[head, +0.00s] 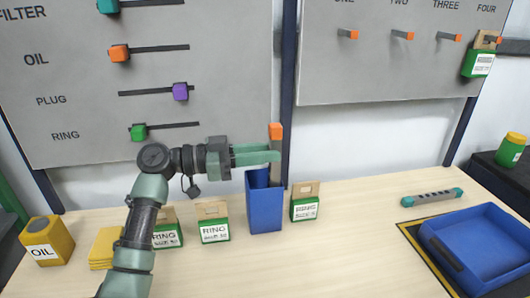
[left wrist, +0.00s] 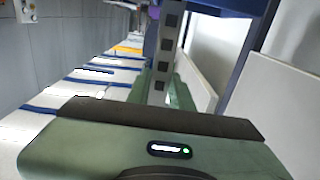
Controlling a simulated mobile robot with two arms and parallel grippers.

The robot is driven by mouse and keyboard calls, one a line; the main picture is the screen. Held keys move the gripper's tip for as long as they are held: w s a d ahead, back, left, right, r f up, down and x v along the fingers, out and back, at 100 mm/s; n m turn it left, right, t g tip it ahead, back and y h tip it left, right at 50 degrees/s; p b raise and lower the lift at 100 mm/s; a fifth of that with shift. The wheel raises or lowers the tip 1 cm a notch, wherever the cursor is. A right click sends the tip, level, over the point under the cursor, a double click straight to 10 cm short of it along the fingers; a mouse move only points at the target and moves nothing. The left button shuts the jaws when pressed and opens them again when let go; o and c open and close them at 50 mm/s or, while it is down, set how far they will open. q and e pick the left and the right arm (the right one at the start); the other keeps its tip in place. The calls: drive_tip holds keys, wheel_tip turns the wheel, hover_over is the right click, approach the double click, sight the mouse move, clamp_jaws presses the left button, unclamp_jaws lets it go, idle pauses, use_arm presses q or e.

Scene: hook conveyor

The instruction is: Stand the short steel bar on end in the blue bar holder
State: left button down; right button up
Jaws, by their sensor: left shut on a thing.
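The short steel bar (head: 277,172) is grey with an orange end cap at its top. It stands about upright in my left gripper (head: 272,157), which is shut on it just below the cap. The blue bar holder (head: 266,208) stands on the table directly below. The bar's lower part reaches the holder's rim at its right side; I cannot tell whether its lower end is inside the opening. In the left wrist view the bar (left wrist: 166,55) shows a row of dark holes. My right gripper is not in view.
Ring boxes (head: 214,223) stand left of the holder, and another (head: 305,204) is close on its right. A teal-ended bar (head: 432,197) lies farther right, near a blue tray (head: 480,245). A yellow oil box (head: 46,241) is at far left. The front middle of the table is clear.

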use_arm(q)
drive_tip(key=c, duration=1.2)
unclamp_jaws()
drive_tip(key=shift+o, duration=0.2)
drive_tip(key=shift+a, duration=0.1)
drive_tip(key=s+a+b, duration=0.1)
drive_tip(key=a+b, duration=0.1)
drive_tip(key=a, duration=0.5)
drive_tip(key=shift+s+a, duration=0.25)
drive_tip(key=shift+r, duration=0.1)
